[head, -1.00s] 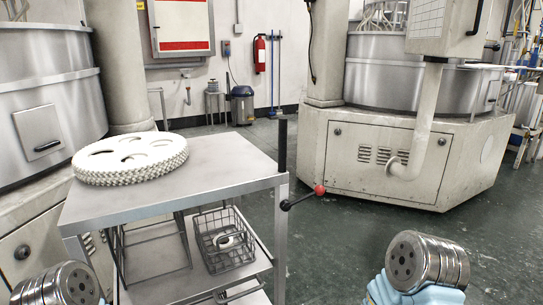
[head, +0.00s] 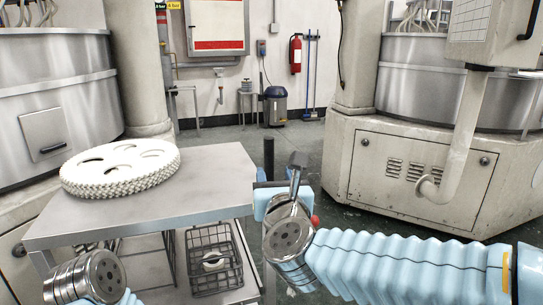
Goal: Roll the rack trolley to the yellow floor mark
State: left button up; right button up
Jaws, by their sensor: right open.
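The rack trolley (head: 190,165) is a grey metal table with a lower shelf, in the left half of the head view. A dark upright handle post (head: 268,152) stands at its right corner. The red knob (head: 315,221) of its lever shows just right of my right wrist. My right gripper (head: 281,174) is open at the post, its jaws partly hidden by my wrist. I cannot tell whether the post is between the fingers. Only my left wrist shows at the lower left; its jaws are out of view. No yellow floor mark is visible. The trolley's feet are hidden.
A white perforated disc (head: 120,167) lies on the trolley top. A wire basket (head: 213,262) sits on the shelf. Large machines stand at left (head: 55,100) and right (head: 410,170).

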aim_at(270, 160)
jog(key=w, duration=0.3)
jog(key=w+p, duration=0.1)
jog(key=w, duration=0.2)
jog(key=w+a, duration=0.1)
jog(key=w, duration=0.3)
jog(key=shift+w+a, duration=0.1)
grip_shut()
